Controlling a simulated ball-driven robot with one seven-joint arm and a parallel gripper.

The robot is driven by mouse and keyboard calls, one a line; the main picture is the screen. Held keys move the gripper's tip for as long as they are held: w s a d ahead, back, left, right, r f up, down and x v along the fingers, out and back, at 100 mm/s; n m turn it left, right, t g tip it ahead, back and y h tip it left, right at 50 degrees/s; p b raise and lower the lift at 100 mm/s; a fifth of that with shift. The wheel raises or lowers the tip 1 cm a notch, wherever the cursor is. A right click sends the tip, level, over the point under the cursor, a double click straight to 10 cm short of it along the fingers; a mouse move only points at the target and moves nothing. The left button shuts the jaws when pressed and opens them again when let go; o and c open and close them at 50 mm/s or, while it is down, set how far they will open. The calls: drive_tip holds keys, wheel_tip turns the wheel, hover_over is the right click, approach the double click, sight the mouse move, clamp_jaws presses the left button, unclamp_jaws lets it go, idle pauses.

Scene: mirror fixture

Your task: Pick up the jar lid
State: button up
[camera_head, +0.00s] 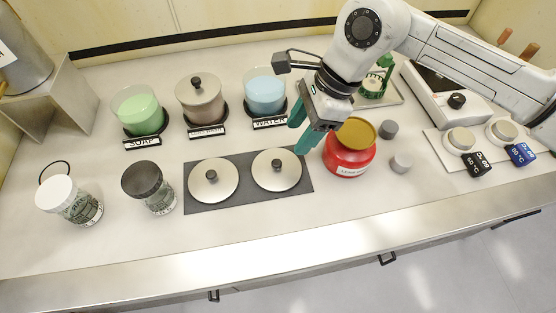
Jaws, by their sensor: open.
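A gold-yellow jar lid (357,132) sits on top of a red jar (348,158) with a white label, right of the middle of the counter. My gripper (304,130) has green fingers and is open, with nothing seen between them. It is beside the jar's upper left side, close to the lid. The right finger and the gripper body overlap the lid's left edge in the picture. I cannot tell whether the gripper touches the jar or lid.
A dark mat (230,197) with two silver discs lies left of the jar. Two small grey cylinders (388,129) (401,163) stand close on its right. A soap beaker (138,111), a lidded pot (200,97) and a water beaker (265,92) stand behind. The front counter strip is clear.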

drive_tip(key=p, duration=0.1)
hover_over(278, 162)
drive_tip(key=d, duration=0.2)
wheel_tip(278, 162, down, 5)
drive_tip(key=shift+w+a+f, duration=0.1)
drive_tip(key=shift+f, duration=0.1)
drive_tip(key=shift+w+p+x, duration=0.1)
drive_tip(key=shift+p+x, duration=0.35)
drive_tip(key=shift+x, duration=0.7)
drive_tip(key=shift+w+p+x, duration=0.15)
drive_tip(key=shift+p+x, duration=0.25)
drive_tip(key=shift+x, duration=0.7)
drive_tip(key=shift+c, duration=0.5)
clamp_jaws()
